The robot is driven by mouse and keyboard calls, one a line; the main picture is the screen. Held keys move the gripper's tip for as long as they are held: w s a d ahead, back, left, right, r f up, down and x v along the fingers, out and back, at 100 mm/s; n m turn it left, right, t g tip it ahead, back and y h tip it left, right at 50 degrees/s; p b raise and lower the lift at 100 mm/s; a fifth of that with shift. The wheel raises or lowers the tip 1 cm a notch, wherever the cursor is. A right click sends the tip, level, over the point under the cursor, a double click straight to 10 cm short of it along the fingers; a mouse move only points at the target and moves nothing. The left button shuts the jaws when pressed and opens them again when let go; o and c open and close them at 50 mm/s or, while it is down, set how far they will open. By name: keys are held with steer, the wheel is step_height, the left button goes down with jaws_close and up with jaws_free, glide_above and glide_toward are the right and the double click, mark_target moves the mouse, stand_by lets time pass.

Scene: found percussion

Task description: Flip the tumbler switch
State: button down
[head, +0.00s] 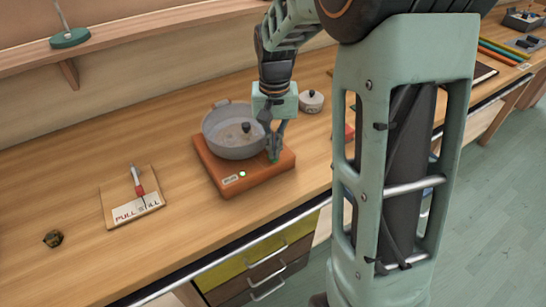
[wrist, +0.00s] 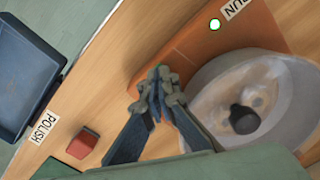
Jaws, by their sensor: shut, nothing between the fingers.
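The tumbler is a grey bowl (head: 232,148) on an orange base (head: 215,168); in the wrist view the bowl (wrist: 205,95) looks pale, with a dark knob inside. A lit, pale green lamp (head: 242,174) and a label (head: 231,180) are on the base's front; the wrist view shows the lamp (wrist: 214,24) and part of the label, "UN" (wrist: 238,8). My gripper (head: 274,156) is shut and empty, pointing down at the base's right end, beside the bowl. Its fingertips (wrist: 158,76) overlap the base edge in the wrist view. I cannot make out a switch lever; the fingers may hide it.
A small lidded pot (head: 312,102) stands behind the gripper. The wrist view shows a red block (wrist: 83,143) and a blue tray (wrist: 22,80).

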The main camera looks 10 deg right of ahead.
steer(key=shift+f+b, duration=0.5)
steer(key=shift+f, duration=0.25)
steer(key=shift+r, duration=0.1)
steer(key=shift+r+p, duration=2.85)
steer(key=shift+r, duration=0.65)
